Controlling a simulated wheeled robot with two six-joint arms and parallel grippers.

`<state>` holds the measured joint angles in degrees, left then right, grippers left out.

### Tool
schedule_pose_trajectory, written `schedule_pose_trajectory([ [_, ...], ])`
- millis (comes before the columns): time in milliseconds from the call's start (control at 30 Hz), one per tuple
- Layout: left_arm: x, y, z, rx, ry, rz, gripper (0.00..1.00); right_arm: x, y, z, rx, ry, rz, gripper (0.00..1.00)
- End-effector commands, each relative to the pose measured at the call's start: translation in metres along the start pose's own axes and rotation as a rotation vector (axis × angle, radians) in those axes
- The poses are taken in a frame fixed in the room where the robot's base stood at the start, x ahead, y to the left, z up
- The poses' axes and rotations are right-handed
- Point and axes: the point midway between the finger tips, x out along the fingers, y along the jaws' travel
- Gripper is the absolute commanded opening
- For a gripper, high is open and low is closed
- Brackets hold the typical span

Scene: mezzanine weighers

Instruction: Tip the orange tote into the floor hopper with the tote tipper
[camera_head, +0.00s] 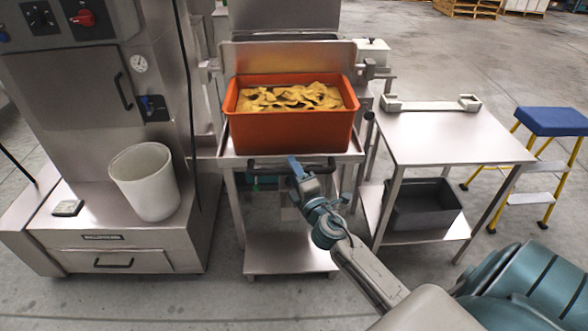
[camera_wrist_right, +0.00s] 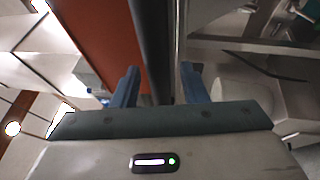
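The orange tote (camera_head: 290,133) stands upright on the metal tote tipper (camera_head: 345,155), filled with yellow-brown chips. A raised metal plate (camera_head: 290,55) is behind it. A dark horizontal handle bar (camera_head: 263,165) runs along the tipper's front edge, below the tote. My right gripper (camera_head: 298,168) is at this bar. In the right wrist view, its two blue fingers (camera_wrist_right: 159,82) are apart, with the dark bar (camera_wrist_right: 153,40) running between them and the tote's orange wall (camera_wrist_right: 105,35) beside it. My left gripper is not in view. I cannot clearly make out the floor hopper.
A metal table (camera_head: 440,135) stands right of the tipper, with a dark grey bin (camera_head: 423,205) on its lower shelf. A blue-topped step stool (camera_head: 552,122) is farther right. A white bucket (camera_head: 146,181) sits on the machine base at left. Open floor lies between table and stool.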

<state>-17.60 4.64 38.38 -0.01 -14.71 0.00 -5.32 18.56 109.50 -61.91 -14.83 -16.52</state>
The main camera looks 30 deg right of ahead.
Motion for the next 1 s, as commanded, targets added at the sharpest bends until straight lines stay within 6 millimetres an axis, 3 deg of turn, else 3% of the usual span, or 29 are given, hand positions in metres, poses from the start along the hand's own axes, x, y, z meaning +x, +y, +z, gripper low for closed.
schedule_pose_trajectory([
  [167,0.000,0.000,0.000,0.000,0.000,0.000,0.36,0.000,0.000,0.000,0.000,0.000,0.000,0.38],
  [367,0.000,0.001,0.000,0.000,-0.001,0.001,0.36,0.000,0.000,0.000,0.000,0.000,0.000,0.00],
  [1000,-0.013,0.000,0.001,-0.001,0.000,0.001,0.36,-0.002,0.018,-0.001,-0.001,0.001,0.003,0.00],
])
